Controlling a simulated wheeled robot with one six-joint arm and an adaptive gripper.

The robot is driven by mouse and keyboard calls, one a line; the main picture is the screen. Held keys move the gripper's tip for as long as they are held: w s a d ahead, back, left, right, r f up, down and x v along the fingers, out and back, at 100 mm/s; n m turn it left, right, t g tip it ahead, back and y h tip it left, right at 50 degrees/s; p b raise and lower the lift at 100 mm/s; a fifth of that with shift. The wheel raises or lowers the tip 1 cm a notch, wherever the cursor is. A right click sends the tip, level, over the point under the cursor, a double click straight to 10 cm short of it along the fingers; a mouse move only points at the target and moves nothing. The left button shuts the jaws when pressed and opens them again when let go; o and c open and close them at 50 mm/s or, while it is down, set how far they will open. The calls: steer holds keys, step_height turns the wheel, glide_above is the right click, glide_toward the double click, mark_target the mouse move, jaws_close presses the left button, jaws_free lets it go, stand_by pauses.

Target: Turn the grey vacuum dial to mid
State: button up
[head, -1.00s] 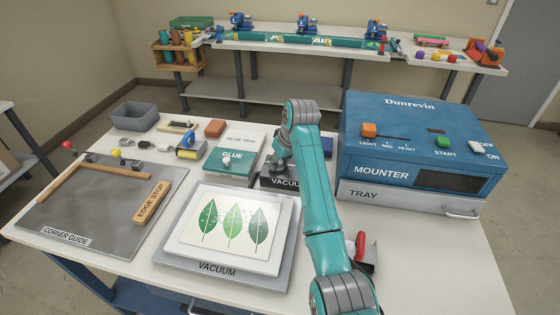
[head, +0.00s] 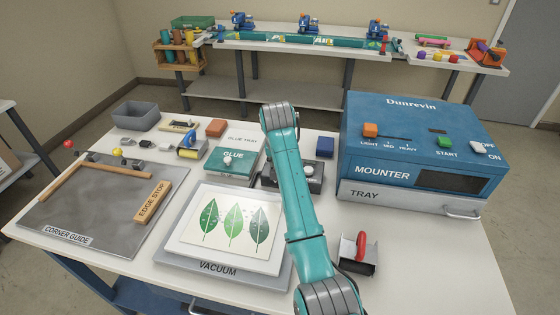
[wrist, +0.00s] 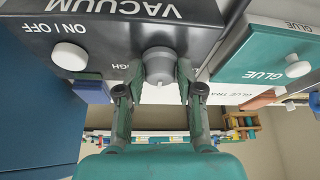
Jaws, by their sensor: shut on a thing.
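The black vacuum box (wrist: 95,25) fills the upper part of the wrist view, with its VACUUM lettering upside down. The grey vacuum dial (wrist: 160,62) sits on it, with a small white mark at its lower edge. My gripper (wrist: 161,72) has one finger on each side of the dial and is shut on it. A white ON/OFF knob (wrist: 69,55) is to the left of the dial. A label beside the left finger is partly covered. In the head view the box (head: 312,186) shows partly behind my arm, which hides the dial and my fingers.
The teal GLUE box (wrist: 265,55) is close beside the vacuum box. A blue block (head: 324,147) stands behind it. The blue mounter (head: 420,140) is to the right, the leaf print (head: 230,222) in front left. A red-handled tool (head: 360,247) lies front right.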

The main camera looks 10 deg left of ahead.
stand_by(0.5)
steer(key=o, duration=1.2)
steer(key=shift+c, duration=0.2)
steer(key=v, duration=1.2)
steer(key=shift+a, duration=0.1)
